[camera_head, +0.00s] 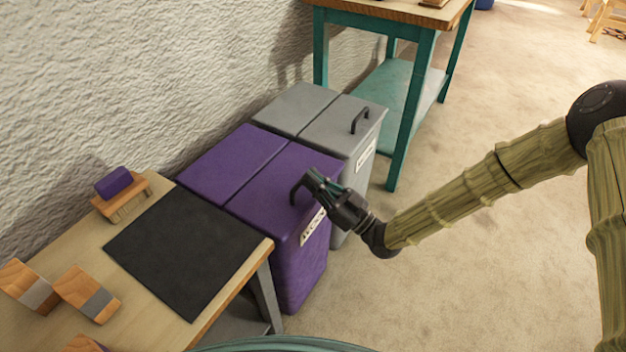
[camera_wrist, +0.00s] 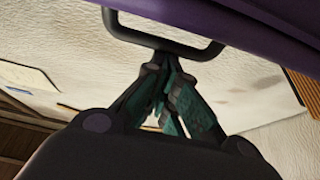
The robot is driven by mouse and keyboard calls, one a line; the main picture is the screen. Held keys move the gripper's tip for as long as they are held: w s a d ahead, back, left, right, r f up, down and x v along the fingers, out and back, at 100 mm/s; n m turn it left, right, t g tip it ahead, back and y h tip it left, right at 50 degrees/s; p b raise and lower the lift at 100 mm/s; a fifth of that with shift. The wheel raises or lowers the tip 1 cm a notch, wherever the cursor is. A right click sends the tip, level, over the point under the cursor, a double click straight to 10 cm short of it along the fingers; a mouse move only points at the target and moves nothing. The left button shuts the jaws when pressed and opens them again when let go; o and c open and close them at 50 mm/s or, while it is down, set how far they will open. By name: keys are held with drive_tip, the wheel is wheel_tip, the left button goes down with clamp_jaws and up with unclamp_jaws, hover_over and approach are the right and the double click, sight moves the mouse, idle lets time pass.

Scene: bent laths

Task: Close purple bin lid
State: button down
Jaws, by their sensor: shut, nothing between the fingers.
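The purple bin (camera_head: 300,262) stands between the low wooden table and the grey bin. Its purple lid (camera_head: 280,190) lies flat, level with the rear top panel, and looks closed. A black loop handle (camera_head: 297,187) sits near the lid's front edge. My gripper (camera_head: 312,180) is shut and empty, with its fingertips right at the handle. In the wrist view the handle (camera_wrist: 165,42) crosses just beyond my fingertips, with the purple lid (camera_wrist: 270,15) at the top. I cannot tell whether the fingers touch the handle.
A grey bin (camera_head: 340,125) with its lid down stands behind the purple one. A wooden table (camera_head: 80,235) with a black mat (camera_head: 188,250) and several blocks is at left. A teal workbench (camera_head: 405,95) stands at the back. The floor (camera_head: 450,290) at right is clear.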

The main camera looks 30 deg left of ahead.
drive_tip(key=shift+f, duration=0.15)
drive_tip(key=r, duration=0.1)
drive_tip(key=r+p, duration=0.2)
drive_tip(key=r, duration=0.1)
drive_tip(key=shift+d, duration=0.35)
drive_tip(key=s+d+f+m+t+h, duration=0.1)
drive_tip(key=d+f+m+t+h, duration=0.45)
drive_tip(key=d+f, duration=1)
drive_tip(key=s+d+f+m+g+h, duration=0.2)
drive_tip(key=s+d+f+m+h, duration=0.2)
drive_tip(key=s+d+f+h, duration=0.45)
drive_tip(key=s+d+f+m+g+h, duration=0.2)
drive_tip(key=s+d+f+m+h, duration=0.35)
drive_tip(key=d+f, duration=0.6)
drive_tip(key=s+d+r+m+g+h+p, duration=0.2)
drive_tip(key=s+d+r+g+h, duration=0.15)
drive_tip(key=s+d, duration=0.9)
wheel_tip(320, 180, up, 21)
drive_tip(key=w+p, duration=0.1)
drive_tip(key=p, duration=2)
drive_tip(key=shift+d, duration=0.2)
